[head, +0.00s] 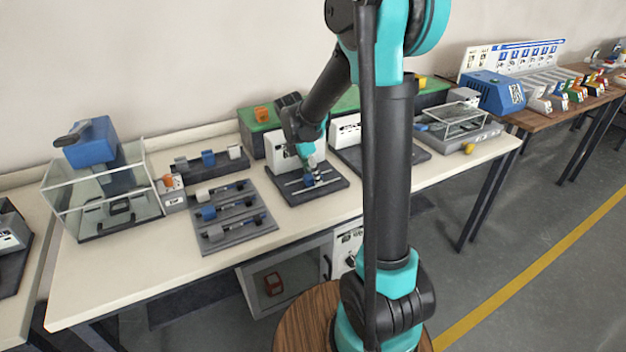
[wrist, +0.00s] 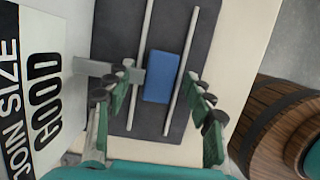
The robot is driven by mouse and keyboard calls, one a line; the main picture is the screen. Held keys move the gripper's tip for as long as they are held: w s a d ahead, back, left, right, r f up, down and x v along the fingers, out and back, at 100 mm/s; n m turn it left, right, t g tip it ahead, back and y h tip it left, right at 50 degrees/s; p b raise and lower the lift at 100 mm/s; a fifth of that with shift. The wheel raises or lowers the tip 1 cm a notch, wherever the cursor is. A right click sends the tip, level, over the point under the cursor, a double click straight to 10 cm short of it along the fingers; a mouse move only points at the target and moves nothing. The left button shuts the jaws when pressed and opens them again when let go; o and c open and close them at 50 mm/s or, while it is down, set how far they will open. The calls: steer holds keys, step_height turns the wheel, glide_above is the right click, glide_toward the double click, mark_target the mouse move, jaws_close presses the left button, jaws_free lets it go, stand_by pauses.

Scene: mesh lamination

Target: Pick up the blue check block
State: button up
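The blue check block (wrist: 163,72) lies between two thin metal rails on a dark base plate (wrist: 118,20) in the wrist view. A grey stop (wrist: 122,75) sits beside it on the left. My gripper (wrist: 155,108) is open, its fingers apart on either side, with the block in line with the gap between them and nothing held. In the head view my gripper (head: 310,172) is low over the dark fixture base (head: 322,192); the block shows there only as a small blue patch (head: 309,180), partly hidden by the fingers.
A white panel (wrist: 45,115) reading "JOIN SIZE GOOD" stands close on the left of my gripper. A grey rack with blue blocks (head: 236,215) lies left of the fixture, and a glass-sided box with a blue press (head: 95,160) stands farther left. The table's front strip (head: 180,270) is clear.

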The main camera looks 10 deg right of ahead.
jaws_close()
steer(key=shift+r, duration=0.15)
